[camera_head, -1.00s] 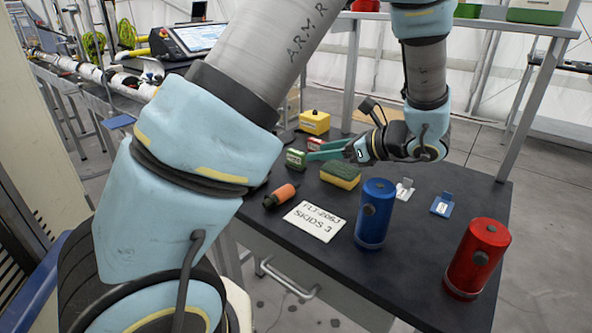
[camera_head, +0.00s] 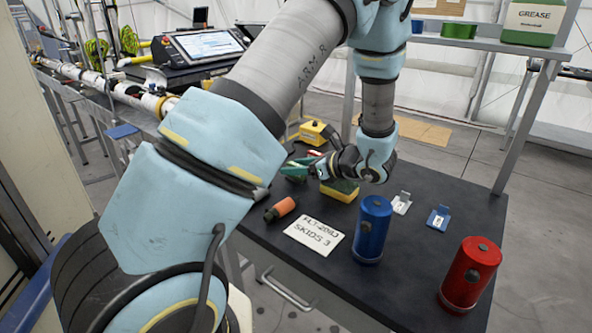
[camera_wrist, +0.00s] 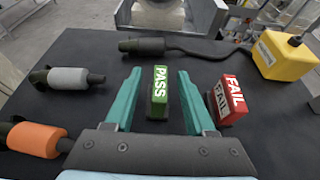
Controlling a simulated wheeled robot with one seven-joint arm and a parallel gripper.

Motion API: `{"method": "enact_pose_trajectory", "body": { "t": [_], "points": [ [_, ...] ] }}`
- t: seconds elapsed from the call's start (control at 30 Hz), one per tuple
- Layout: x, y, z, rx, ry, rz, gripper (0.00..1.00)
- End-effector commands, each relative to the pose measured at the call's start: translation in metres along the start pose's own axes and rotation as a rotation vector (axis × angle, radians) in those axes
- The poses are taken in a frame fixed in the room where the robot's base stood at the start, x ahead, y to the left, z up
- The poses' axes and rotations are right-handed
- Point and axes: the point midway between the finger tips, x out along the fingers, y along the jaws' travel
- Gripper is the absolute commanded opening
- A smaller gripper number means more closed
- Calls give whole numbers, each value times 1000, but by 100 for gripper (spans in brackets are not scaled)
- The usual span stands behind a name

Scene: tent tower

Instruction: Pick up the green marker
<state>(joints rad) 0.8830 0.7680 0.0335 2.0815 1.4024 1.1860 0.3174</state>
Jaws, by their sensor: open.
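The green marker (camera_wrist: 158,92) is a small block lettered PASS, standing on the dark tabletop. In the wrist view it sits between the two teal fingers of my gripper (camera_wrist: 158,78), with a visible gap on both sides. In the head view the marker (camera_head: 294,178) is partly hidden by my gripper (camera_head: 302,166). The fingers are spread and hold nothing. The red marker (camera_wrist: 230,98), lettered FAIL, stands just right of the right finger.
A yellow box (camera_wrist: 284,54) with a black hose stands behind right. An orange-sleeved tool (camera_wrist: 38,139) and a grey-sleeved one (camera_wrist: 68,79) lie left. A sponge (camera_head: 340,190), blue canister (camera_head: 372,232), red canister (camera_head: 470,275) and white sign (camera_head: 314,234) share the table.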

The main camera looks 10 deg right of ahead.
Motion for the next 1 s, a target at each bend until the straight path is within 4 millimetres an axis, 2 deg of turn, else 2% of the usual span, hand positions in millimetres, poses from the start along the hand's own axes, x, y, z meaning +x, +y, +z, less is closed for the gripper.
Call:
{"method": "enact_pose_trajectory", "body": {
  "t": [0.2,0.7,1.0],
  "points": [
    [1,0,0,-1,0,0,54],
    [0,0,0,-1,0,1,0],
    [0,0,0,-1,0,1,0]
  ]
}}
